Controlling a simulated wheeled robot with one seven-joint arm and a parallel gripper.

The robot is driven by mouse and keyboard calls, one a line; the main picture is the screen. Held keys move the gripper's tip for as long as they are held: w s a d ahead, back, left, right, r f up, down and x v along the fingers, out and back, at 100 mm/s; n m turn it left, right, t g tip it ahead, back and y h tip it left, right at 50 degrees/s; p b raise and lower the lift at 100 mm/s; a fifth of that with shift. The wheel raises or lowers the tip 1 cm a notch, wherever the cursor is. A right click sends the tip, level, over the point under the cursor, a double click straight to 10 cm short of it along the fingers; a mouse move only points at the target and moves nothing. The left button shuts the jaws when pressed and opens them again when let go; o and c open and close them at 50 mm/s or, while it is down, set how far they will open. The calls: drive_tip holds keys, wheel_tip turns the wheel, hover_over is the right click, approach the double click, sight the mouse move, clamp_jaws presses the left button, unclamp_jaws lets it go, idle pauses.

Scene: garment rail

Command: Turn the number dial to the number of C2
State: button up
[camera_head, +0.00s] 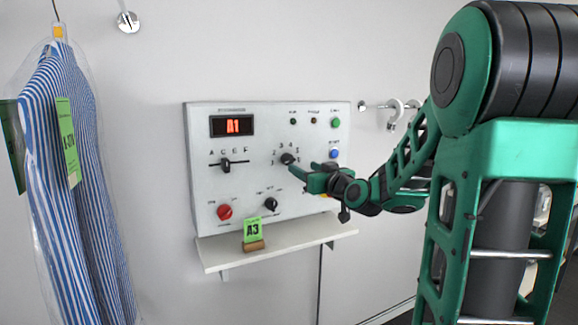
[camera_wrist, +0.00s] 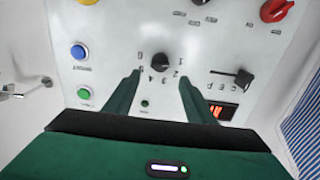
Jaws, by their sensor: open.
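The dark round number dial (camera_head: 287,159) sits in the middle of the white control panel (camera_head: 200,185), with small numbers around it. It also shows in the wrist view (camera_wrist: 160,62), where the panel appears upside down. Which number its pointer marks is too small to tell. The red display (camera_head: 232,126) reads A1. My gripper (camera_head: 303,171) is open in front of the panel, just right of and below the dial in the head view. In the wrist view its two fingertips (camera_wrist: 159,76) stand apart on either side of the dial; contact is not clear.
A letter slider (camera_head: 225,165) is left of the dial. Below are a red knob (camera_head: 224,212) and a black knob (camera_head: 271,204). Green and blue buttons line the right side. A green A3 card (camera_head: 252,230) stands on the shelf (camera_head: 290,246). A bagged striped shirt (camera_head: 68,180) hangs left.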

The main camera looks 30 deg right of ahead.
sight(290, 161)
drive_tip(key=w, duration=0.9)
drive_tip(key=shift+w+d, duration=0.35)
drive_tip(key=shift+w, duration=0.05)
drive_tip(key=c, duration=1)
